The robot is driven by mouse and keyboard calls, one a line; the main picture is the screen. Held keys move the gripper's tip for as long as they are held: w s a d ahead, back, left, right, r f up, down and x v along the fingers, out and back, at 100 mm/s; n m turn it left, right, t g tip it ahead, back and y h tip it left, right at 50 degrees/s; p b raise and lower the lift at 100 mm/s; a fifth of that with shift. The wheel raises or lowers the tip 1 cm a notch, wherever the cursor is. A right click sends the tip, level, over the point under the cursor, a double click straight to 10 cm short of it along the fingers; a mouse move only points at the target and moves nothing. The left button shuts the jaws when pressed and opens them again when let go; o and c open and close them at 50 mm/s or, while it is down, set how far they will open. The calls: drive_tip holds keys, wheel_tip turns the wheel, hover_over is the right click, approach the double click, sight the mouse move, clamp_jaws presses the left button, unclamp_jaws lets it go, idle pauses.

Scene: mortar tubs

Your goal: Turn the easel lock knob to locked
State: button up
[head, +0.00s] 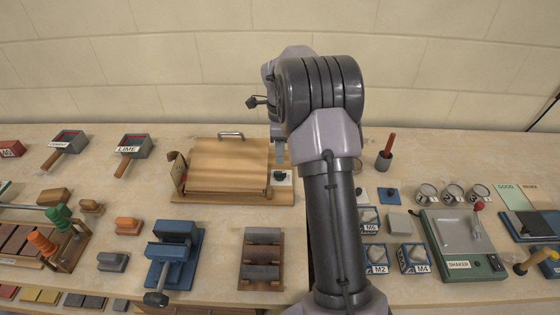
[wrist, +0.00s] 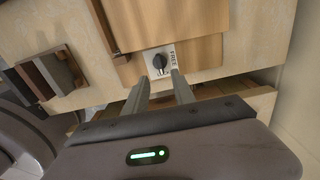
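The easel is a wooden board (head: 215,160) with a metal handle, on a base at the back of the bench; its board also fills part of the wrist view (wrist: 195,55). The lock knob (wrist: 159,62) is small, dark and round, on a pale plate (wrist: 173,57) reading FREE. In the head view the plate (head: 283,178) shows at the easel's right end. My gripper (wrist: 161,76) is open and empty, its two fingers just short of the knob, one toward each side. I see no contact. My arm hides most of the gripper in the head view.
A blue vise (head: 172,252) and a slotted wooden rack (head: 262,256) stand in front of the easel. A cup with a red-handled tool (head: 384,160) stands right of my arm. Blue boxes marked M2 (head: 375,258) and M4 (head: 413,258) and a shaker (head: 462,240) are further right.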

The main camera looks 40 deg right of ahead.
wheel_tip(320, 180, up, 10)
drive_tip(key=p, duration=0.2)
drive_tip(key=shift+f+p, duration=0.25)
drive_tip(key=shift+p, duration=0.1)
